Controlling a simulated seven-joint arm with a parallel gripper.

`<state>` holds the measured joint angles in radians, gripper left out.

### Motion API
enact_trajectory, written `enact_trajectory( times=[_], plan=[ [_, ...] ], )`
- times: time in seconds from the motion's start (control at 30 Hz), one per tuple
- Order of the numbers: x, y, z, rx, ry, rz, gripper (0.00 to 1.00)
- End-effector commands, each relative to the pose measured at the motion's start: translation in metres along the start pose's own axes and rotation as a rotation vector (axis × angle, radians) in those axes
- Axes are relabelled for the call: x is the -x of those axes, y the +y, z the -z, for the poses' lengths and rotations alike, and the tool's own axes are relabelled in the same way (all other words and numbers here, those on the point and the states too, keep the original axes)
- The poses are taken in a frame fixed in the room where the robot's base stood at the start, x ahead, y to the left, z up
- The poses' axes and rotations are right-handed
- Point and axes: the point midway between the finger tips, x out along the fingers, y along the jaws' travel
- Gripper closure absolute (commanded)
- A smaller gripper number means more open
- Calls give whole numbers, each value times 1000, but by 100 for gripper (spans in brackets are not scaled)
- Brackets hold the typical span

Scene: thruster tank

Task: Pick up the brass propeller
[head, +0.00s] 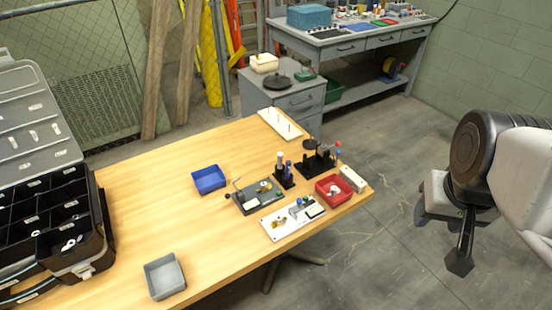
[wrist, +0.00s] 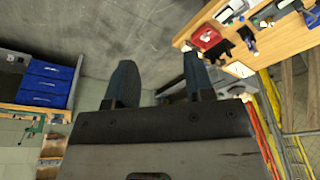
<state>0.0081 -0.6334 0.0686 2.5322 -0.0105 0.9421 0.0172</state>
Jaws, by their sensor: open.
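Small brass-coloured pieces show in the head view, one on the grey fixture (head: 248,203) and one on the white board (head: 291,230) near the table's right end. They are too small for me to tell which is the propeller. My gripper (wrist: 159,78) is open and empty, with its two dark fingers apart in the wrist view. In the head view my gripper (head: 440,236) hangs over the floor to the right of the table, well apart from the brass pieces.
A red bin (head: 334,190), a blue bin (head: 208,180) and a grey bin (head: 164,276) stand on the wooden table (head: 150,200). Upright black stands (head: 284,176) rise beside the fixture. A black compartment case (head: 60,215) fills the left. The table's middle is clear.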

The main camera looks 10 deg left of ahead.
Motion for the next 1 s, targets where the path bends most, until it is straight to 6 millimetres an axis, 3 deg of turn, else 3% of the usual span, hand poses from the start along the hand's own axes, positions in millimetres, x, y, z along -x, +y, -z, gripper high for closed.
enact_trajectory(
  times=[0.37,0.57,0.77,1.0],
  plan=[
    [0,0,0,0,0,0,48],
    [-3,-3,10,-7,-3,-8,48],
    [-16,-16,39,-35,-8,-36,48],
    [-46,-49,95,-85,1,-84,48]
  ],
)
